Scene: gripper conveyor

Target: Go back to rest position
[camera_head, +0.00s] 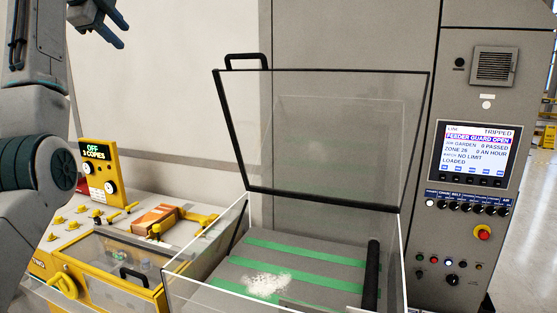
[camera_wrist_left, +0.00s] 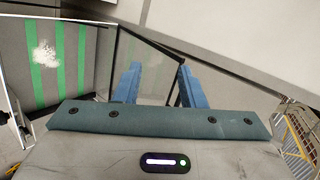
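My left gripper (camera_head: 112,24) is raised at the upper left of the head view, clear of the machine. In the left wrist view its two blue fingers (camera_wrist_left: 158,80) stand apart with nothing between them, so it is open and empty. My right gripper is in neither view.
A clear guard lid (camera_head: 320,130) stands open above a grey belt with green stripes (camera_head: 300,265). A white pile (camera_head: 266,284) lies on the belt. A screen (camera_head: 477,152) reads "FEEDER GUARD OPEN". A yellow control box (camera_head: 98,170) and an orange packet (camera_head: 155,217) are at left.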

